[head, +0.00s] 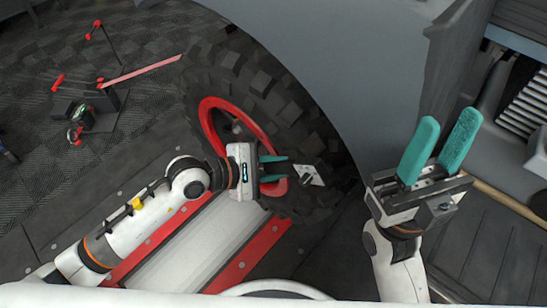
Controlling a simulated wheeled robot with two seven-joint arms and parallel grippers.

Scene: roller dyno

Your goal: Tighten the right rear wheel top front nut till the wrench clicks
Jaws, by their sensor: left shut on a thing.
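The wheel is a large knobbly black tyre (265,85) on a red rim (210,118), under the grey bodywork. My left gripper (286,168) is in front of the wheel with its teal fingers pointing right. It is shut on a small dark item with a pale, plate-like end (316,173); I cannot tell whether this is the wrench. The gripper and forearm cover much of the rim and hub, and I cannot make out the top front nut. My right gripper (440,138) is raised at the right, its teal fingers apart with nothing between them.
A red-edged roller bed (205,245) lies below the wheel. The grey body panel (350,70) curves between the wheel and my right gripper. A stand with red-tipped parts (98,112) and a long pale red bar (140,72) are at the left. Dark floor is clear between.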

